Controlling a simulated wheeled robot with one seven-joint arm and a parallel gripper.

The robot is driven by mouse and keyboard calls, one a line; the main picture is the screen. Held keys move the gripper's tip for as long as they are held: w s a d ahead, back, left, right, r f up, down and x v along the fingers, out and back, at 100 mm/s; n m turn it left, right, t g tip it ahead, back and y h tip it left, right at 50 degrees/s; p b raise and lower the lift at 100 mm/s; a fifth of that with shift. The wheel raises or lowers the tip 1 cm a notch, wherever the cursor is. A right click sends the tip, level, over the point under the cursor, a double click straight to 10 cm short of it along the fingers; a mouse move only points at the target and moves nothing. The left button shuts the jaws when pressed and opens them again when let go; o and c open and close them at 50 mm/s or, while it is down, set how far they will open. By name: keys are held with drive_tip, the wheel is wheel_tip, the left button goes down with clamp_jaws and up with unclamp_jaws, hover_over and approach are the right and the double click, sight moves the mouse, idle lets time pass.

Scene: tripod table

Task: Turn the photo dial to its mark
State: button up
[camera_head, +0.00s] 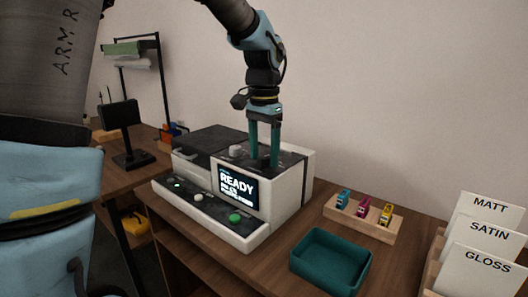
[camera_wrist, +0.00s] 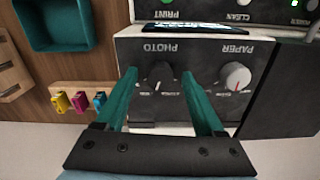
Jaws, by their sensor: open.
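The printer (camera_head: 300,187) stands on the wooden table, with a dark top panel carrying two dials. In the wrist view, the picture is upside down and the photo dial (camera_wrist: 161,74) is a dark knob below the word PHOTO, with small pale marks around it. My gripper (camera_wrist: 161,88) is open, one teal finger on each side of the photo dial, with gaps showing. In the head view my gripper (camera_head: 264,160) points straight down over the panel, and its fingers hide the photo dial. I cannot tell whether the dial's pointer meets its mark.
The white paper dial (camera_wrist: 236,76) sits close beside one finger; it also shows in the head view (camera_head: 235,150). The lit screen (camera_head: 238,187) reads READY. A teal tray (camera_head: 331,262), a wooden block with coloured cartridges (camera_head: 378,226) and labelled cards (camera_head: 486,235) stand to the right.

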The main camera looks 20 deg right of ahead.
clamp_jaws()
idle(0.6)
